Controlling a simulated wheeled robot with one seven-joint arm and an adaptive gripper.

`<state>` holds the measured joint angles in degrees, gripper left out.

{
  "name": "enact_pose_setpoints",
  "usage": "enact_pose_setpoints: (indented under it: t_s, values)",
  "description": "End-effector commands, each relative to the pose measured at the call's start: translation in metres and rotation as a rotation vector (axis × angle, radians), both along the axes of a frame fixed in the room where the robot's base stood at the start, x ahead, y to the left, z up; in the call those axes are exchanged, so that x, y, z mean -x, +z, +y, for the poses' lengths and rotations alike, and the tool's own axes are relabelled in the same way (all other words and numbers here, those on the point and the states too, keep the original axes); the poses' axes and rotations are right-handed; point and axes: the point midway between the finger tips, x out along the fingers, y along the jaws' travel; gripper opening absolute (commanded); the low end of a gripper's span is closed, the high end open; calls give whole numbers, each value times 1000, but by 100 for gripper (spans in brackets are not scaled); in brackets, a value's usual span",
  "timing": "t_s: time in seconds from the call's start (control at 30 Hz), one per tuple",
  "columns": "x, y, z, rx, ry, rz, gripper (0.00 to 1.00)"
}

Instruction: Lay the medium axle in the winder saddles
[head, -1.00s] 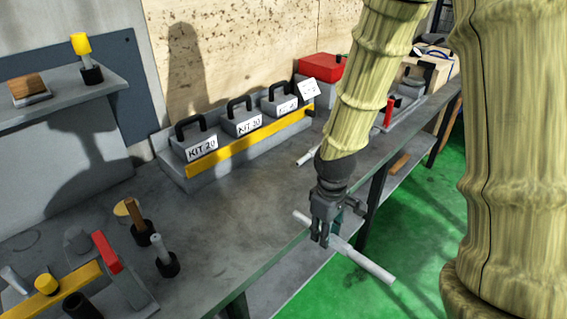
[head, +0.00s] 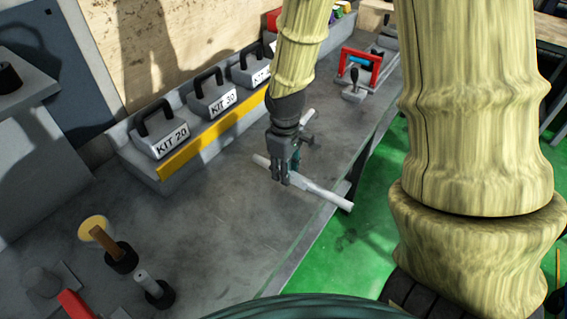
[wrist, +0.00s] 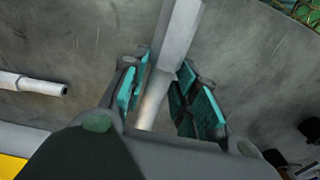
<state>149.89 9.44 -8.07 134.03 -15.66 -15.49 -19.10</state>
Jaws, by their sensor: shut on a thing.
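My gripper (head: 284,178) is shut on a pale grey axle (head: 325,195) and holds it over the bench near the front edge. The axle slants down to the right, its thick end toward the edge. In the wrist view, the stepped axle (wrist: 177,40) runs between the teal finger pads (wrist: 160,92); its lower end is hidden by the gripper body. I cannot tell from its size alone whether it is the medium one. Another pale stepped rod (wrist: 35,84) shows at the left of the wrist view, apart from the gripper. I cannot make out the winder saddles for certain.
Weights marked KIT (head: 160,138) stand on a ledge with a yellow strip (head: 200,145) along the back. A red frame (head: 360,62) stands farther along the bench (head: 215,205). Upright pegs in dark holders (head: 120,256) stand front left. The middle bench is largely clear.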

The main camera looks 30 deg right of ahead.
Motion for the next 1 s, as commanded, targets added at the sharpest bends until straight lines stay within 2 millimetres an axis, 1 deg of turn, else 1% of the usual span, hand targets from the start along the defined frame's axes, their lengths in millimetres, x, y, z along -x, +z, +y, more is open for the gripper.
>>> enact_pose_setpoints:
  t_s: [0.03, 0.1, 0.7, 0.83, 1.0]
  values:
    - [-10, 1, -1, 0, 0, -2, 0]
    - [-22, 0, -2, 0, 0, -1, 0]
    - [-120, -9, -13, 1, 0, -1, 0]
    - [-135, -10, -14, 1, 0, -1, 0]
    - [-142, -12, -14, 0, 0, 0, 0]
